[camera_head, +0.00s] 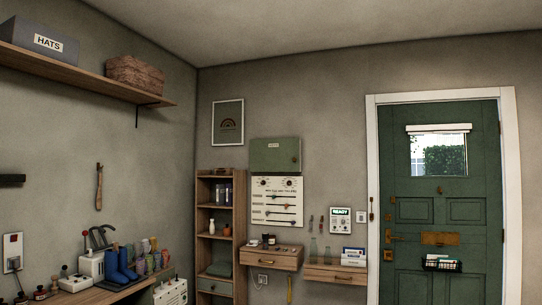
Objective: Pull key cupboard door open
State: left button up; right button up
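A green wall cupboard (275,156), which I take to be the key cupboard, hangs on the far wall to the left of the green house door. It has a small pale label near its top, too small to read surely, and a small round knob (295,159) at the right of its front. Its front looks flat and closed. Neither of my grippers shows in this view.
A cream panel with dials and sliders (277,205) is right below the cupboard. Lower down are a wooden drawer shelf (272,258) and another one (336,274). A tall shelf unit (203,235) stands left, and a workbench (85,297) with boots lines the left wall.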

aim_at(268, 155)
jog(key=i+z, duration=0.2)
jog(key=i, duration=1.75)
jog(key=i+l, duration=0.15)
jog(key=i, duration=0.8)
